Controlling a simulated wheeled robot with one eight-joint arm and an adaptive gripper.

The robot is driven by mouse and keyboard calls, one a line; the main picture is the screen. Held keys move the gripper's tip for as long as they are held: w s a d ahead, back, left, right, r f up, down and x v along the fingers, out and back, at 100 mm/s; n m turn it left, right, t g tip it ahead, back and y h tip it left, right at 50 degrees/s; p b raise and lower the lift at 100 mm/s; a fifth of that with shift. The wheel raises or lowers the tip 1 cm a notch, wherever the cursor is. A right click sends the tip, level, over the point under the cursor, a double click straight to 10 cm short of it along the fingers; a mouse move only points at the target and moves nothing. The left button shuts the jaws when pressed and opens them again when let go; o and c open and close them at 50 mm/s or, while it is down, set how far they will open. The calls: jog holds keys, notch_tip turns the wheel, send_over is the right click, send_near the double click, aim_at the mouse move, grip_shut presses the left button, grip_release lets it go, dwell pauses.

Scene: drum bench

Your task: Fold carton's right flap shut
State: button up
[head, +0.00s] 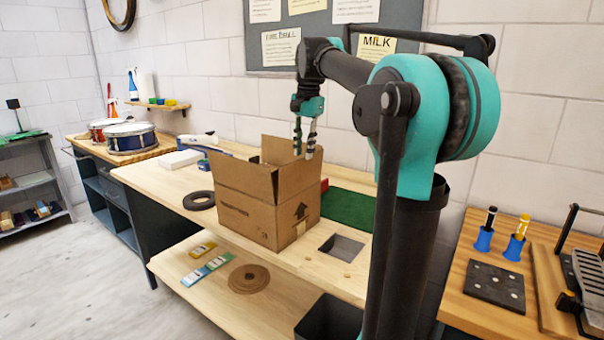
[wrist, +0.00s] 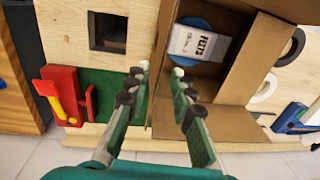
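The brown cardboard carton (head: 247,217) stands on the bench with its top open. Some of its flaps stand up. In the wrist view, its wall and flap edge (wrist: 163,60) show as a narrow brown strip. My gripper (head: 304,155) points down at the carton's right rim; in the wrist view my gripper (wrist: 162,69) has its fingers apart, one on each side of that strip. I cannot tell whether either finger touches it. A white box lettered FELT (wrist: 199,42) lies inside the carton on something round and blue.
A green mat (head: 348,210) and a square opening (head: 341,247) lie right of the carton. A red and yellow tool (wrist: 62,97) sits near the mat. A dark ring (head: 199,200) and a tape roll (wrist: 290,47) are on the carton's other side.

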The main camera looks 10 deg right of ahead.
aim_at(302, 176)
jog(key=f, duration=0.8)
jog(key=shift+w+a, duration=0.25)
grip_shut()
